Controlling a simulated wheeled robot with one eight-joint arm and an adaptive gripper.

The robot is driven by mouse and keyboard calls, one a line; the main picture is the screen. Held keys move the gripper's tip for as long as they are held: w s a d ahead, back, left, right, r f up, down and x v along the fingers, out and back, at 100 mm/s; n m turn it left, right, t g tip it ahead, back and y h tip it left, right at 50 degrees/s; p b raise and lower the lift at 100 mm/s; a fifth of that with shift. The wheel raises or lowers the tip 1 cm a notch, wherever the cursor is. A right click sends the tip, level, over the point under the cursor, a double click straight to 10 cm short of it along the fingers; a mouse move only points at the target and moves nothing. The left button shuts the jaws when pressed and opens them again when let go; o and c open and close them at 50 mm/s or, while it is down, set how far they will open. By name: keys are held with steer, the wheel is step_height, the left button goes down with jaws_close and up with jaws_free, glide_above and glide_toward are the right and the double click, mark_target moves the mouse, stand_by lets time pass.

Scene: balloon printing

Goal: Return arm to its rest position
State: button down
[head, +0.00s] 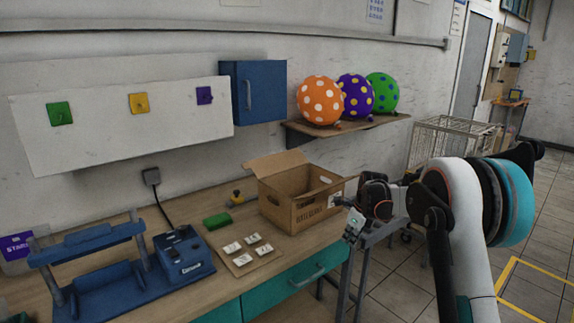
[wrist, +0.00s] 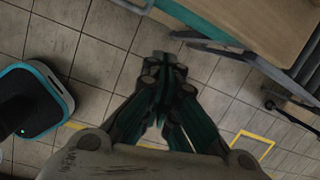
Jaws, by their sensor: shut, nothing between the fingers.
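My arm reaches up at the right of the head view, with its white and teal links folded over. My gripper (head: 354,225) hangs at the left end of the arm, beside the right end of the workbench (head: 322,237). In the wrist view my gripper (wrist: 168,65) points down over the tiled floor. Its dark fingers meet at the tips and hold nothing.
An open cardboard box (head: 290,212) stands on the bench close to my gripper's left. Three dotted balloons (head: 356,97) rest on a wall shelf (head: 345,133) above. A wire cage (head: 450,140) stands behind my arm. Tiled floor (head: 400,285) lies open at the lower right.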

steer(key=s+a+r+n+t, duration=0.25)
steer(key=s+r+n, duration=1.05)
steer(key=s+r, duration=0.75)
steer(key=s+a+f+n+t, duration=0.1)
steer(key=s+n, duration=0.5)
steer(key=s, duration=0.6)
steer(key=s+f+n+t+h, duration=0.1)
steer(key=s+f+n, duration=0.2)
steer(key=s+n, duration=0.4)
steer(key=s, duration=0.6)
steer(key=shift+s+a+f, duration=0.25)
steer(key=shift+a+f, duration=0.1)
